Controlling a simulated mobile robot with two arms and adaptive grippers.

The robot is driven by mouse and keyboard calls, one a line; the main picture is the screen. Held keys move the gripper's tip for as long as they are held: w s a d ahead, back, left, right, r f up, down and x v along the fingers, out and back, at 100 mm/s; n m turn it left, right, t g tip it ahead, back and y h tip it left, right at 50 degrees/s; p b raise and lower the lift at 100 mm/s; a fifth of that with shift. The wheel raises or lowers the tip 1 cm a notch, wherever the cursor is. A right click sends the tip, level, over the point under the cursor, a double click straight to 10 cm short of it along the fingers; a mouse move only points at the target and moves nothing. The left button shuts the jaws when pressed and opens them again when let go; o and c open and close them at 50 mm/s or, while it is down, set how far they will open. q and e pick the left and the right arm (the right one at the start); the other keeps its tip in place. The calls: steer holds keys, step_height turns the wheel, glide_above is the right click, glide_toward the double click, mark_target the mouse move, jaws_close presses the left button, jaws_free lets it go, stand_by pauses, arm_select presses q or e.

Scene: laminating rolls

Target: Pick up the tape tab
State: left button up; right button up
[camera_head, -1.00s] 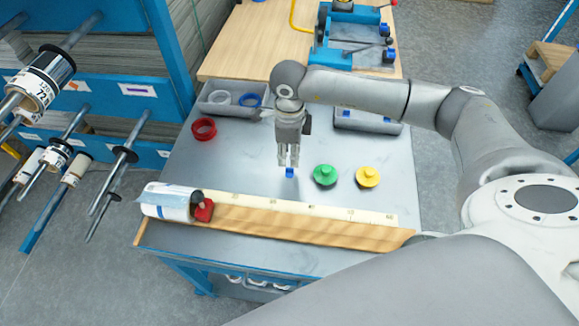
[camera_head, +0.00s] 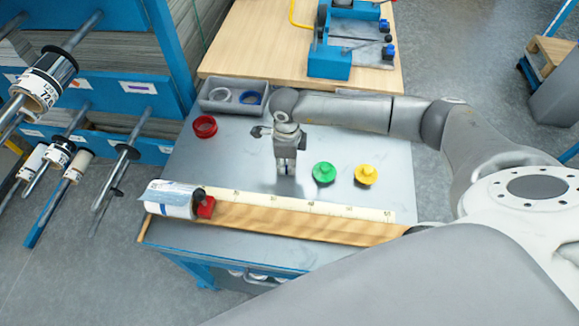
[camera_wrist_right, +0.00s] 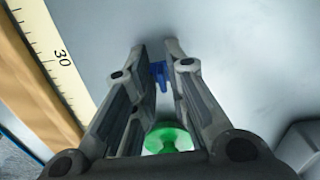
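The tape tab looks to be the small blue piece (camera_wrist_right: 159,75). In the right wrist view it sits between the two fingertips of my right gripper, with a narrow gap showing on either side. My right gripper (camera_head: 286,171) points straight down over the grey tabletop and its fingers are open around the blue piece. In the head view the fingers hide most of the piece. My left gripper is in neither view.
A green knobbed disc (camera_head: 324,173) and a yellow one (camera_head: 366,175) stand right of the gripper.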

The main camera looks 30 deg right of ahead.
jaws_close()
steer(key=shift+r, duration=0.15)
